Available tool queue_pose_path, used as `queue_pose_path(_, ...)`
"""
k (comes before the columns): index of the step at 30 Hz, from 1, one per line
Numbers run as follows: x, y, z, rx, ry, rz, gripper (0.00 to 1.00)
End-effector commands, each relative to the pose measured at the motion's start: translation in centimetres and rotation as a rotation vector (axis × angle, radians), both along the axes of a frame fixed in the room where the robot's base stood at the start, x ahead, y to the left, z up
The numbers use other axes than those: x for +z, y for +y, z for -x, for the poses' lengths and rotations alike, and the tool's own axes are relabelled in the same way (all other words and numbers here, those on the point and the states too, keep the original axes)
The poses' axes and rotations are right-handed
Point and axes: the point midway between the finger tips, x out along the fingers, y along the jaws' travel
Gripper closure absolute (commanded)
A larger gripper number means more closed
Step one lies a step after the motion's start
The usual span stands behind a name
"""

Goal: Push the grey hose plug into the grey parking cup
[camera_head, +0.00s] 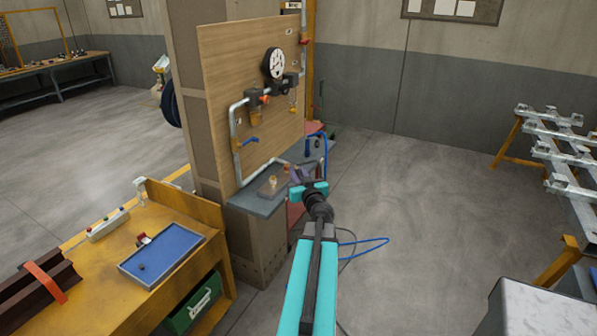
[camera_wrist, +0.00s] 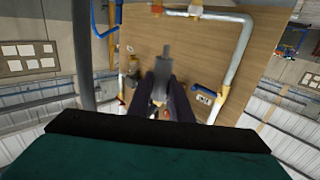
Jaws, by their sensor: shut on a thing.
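My gripper (camera_head: 298,177) is at the end of my outstretched teal arm, above the right part of the small grey shelf at the foot of the wooden panel. In the wrist view its two dark fingers (camera_wrist: 167,84) are shut on a slim grey piece, the grey hose plug (camera_wrist: 167,52), which sticks out beyond the fingertips toward the panel. In the head view the plug is too small and too much covered by the gripper to make out. I cannot pick out the grey parking cup with certainty in either view.
The wooden panel (camera_head: 222,75) carries metal pipes, a round gauge (camera_head: 274,64) and a blue-handled valve (camera_head: 249,141). A small block with a brass fitting (camera_head: 271,185) stands on the shelf (camera_head: 256,204). A blue hose (camera_head: 372,243) hangs right of my arm.

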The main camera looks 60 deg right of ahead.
Motion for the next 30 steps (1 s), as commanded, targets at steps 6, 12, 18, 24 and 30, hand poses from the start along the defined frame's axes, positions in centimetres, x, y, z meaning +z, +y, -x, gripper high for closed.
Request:
queue_pose_path(6, 1.1, 0.0, 0.0, 0.0, 0.0, 0.0, 1.0)
queue_pose_path(12, 1.9, 0.0, 0.0, 0.0, -0.001, -0.001, 1.0)
queue_pose_path(18, 2.5, 0.0, 0.0, 0.0, -0.001, -0.001, 1.0)
queue_pose_path(24, 2.6, 0.0, 0.0, 0.0, 0.0, 0.0, 1.0)
queue_pose_path(30, 2.6, 0.0, 0.0, 0.0, 0.0, 0.0, 1.0)
